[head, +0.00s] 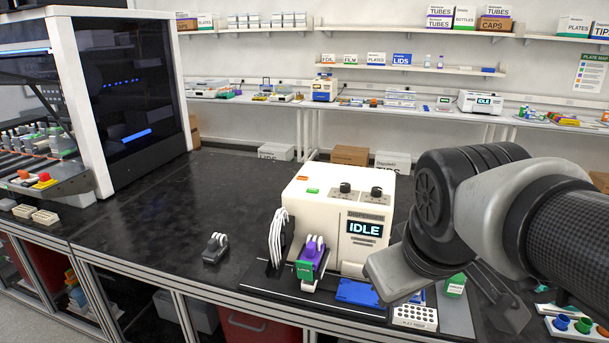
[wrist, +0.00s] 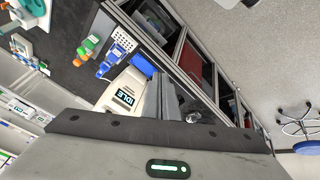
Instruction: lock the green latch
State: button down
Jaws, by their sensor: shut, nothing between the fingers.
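The white dispenser (head: 340,215) with an IDLE screen stands near the counter's front edge. On its front left is a purple cartridge head (head: 312,249) with a green piece (head: 304,270) low on it, which looks like the green latch. Whether it is locked cannot be told. The dispenser also shows in the wrist view (wrist: 122,95), where I cannot make out the latch. My gripper (wrist: 168,82) is shut and empty in the wrist view, its grey fingers together beside the dispenser.
A blue plate (head: 358,293) lies before the dispenser, with a white tube rack (head: 415,317) and a green bottle (head: 455,285) to its right. A small dark clip-like tool (head: 215,248) stands alone to the left. The counter (head: 150,215) left of the dispenser is mostly clear.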

jog(key=w+a+f+n+h+b, duration=0.1)
jog(key=w+a+f+n, duration=0.15)
jog(key=w+n, duration=0.45)
jog(key=w+a+f+n+b, duration=0.2)
jog(key=w+a+n, duration=0.1)
jog(key=w+n, duration=0.3)
jog(key=n+b, duration=0.2)
jog(key=n, duration=1.3)
send_near(300, 263)
jog(key=s+a+r, duration=0.1)
jog(key=s, duration=0.5)
jog(key=shift+w+d+f, duration=0.35)
jog(key=shift+w+f, duration=0.9)
jog(key=shift+w, duration=0.05)
jog(key=shift+w+d+f, duration=0.4)
jog(key=shift+w+f, duration=0.85)
jog(key=shift+f, duration=0.05)
jog(key=shift+w+d+f, duration=0.35)
jog(key=shift+w+f, duration=0.9)
jog(key=shift+w, duration=0.05)
